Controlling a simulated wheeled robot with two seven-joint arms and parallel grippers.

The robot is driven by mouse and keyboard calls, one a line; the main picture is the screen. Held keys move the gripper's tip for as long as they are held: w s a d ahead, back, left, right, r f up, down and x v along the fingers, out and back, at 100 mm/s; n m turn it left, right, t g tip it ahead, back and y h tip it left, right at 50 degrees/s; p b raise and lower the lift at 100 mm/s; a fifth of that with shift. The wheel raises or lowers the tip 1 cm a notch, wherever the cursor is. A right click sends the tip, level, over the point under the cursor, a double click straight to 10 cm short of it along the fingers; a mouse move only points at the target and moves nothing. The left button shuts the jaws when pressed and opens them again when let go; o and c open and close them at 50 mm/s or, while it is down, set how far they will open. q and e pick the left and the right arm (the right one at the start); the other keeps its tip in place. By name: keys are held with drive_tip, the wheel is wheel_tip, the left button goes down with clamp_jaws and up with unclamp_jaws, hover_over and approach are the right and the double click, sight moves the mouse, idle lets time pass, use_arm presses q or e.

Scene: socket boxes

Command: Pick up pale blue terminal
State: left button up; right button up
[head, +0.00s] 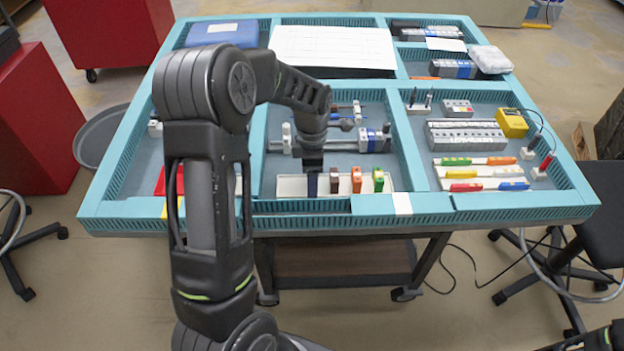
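I cannot clearly make out a pale blue terminal. A white tray (291,187) at the front of the middle compartment holds upright terminals: a brown one (334,181), an orange one (356,181) and a green-and-yellow one (378,181). My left gripper (312,176) points down over the left part of this tray, left of the brown terminal. A dark blue shape shows at its tip, and the gripper hides what is behind it. I cannot tell whether its fingers are open or shut. My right gripper is not in view; only part of my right arm shows at the lower right.
A rail (345,145) with grey, white and blue parts crosses the middle compartment behind the tray. Teal slotted walls (415,178) divide the table. The right compartment holds grey modules (465,135), a yellow device (511,123) and coloured strips (475,161). A white sheet (333,46) lies at the back.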

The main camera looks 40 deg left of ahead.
use_arm(q)
drive_tip(key=shift+c, duration=0.5)
clamp_jaws()
